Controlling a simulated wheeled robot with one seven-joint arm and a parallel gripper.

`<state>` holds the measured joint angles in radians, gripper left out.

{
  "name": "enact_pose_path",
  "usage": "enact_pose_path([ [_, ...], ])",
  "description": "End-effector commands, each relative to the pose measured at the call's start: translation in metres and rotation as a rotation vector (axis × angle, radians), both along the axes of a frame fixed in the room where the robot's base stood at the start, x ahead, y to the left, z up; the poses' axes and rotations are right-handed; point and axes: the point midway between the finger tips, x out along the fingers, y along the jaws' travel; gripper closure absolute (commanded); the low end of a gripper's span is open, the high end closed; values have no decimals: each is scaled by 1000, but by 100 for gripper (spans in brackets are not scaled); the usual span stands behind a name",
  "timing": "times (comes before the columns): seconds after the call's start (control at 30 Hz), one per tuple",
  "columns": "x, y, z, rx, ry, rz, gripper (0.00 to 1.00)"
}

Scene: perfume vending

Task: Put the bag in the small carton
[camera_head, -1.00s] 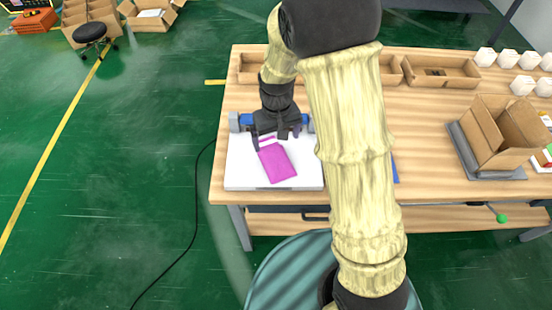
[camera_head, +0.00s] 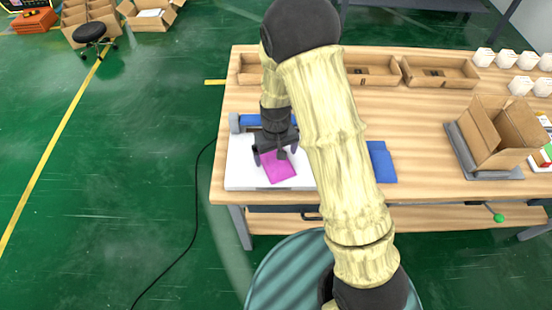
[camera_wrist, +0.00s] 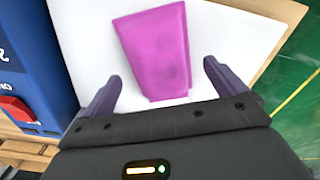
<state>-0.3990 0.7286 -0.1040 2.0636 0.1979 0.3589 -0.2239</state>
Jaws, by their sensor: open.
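The bag is a flat magenta pouch (camera_head: 279,168) lying on a white plate at the left end of the table. In the wrist view the bag (camera_wrist: 154,48) lies ahead of and between the two fingers, with its near edge close to them. My gripper (camera_head: 272,157) is over the plate, above the far part of the bag. An open brown carton (camera_head: 497,135) stands on a grey pad at the right of the table. My gripper hides part of the bag in the head view.
The white plate (camera_head: 240,165) belongs to a blue machine (camera_wrist: 30,70) with a red switch. A blue flat item (camera_head: 381,162) lies right of my arm. Cardboard trays (camera_head: 440,72) and white boxes (camera_head: 525,60) line the back.

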Motion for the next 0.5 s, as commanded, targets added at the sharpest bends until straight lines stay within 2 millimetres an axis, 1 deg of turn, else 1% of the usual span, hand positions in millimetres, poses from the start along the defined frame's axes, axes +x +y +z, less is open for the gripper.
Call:
enact_pose_path([
  [0.03,-1,0,-7,0,4,0,4],
  [0.1,-1,-1,-14,0,3,-1,4],
  [0.2,0,-1,-19,0,0,-1,4],
  [0.5,0,-1,-19,0,-1,-1,4],
])
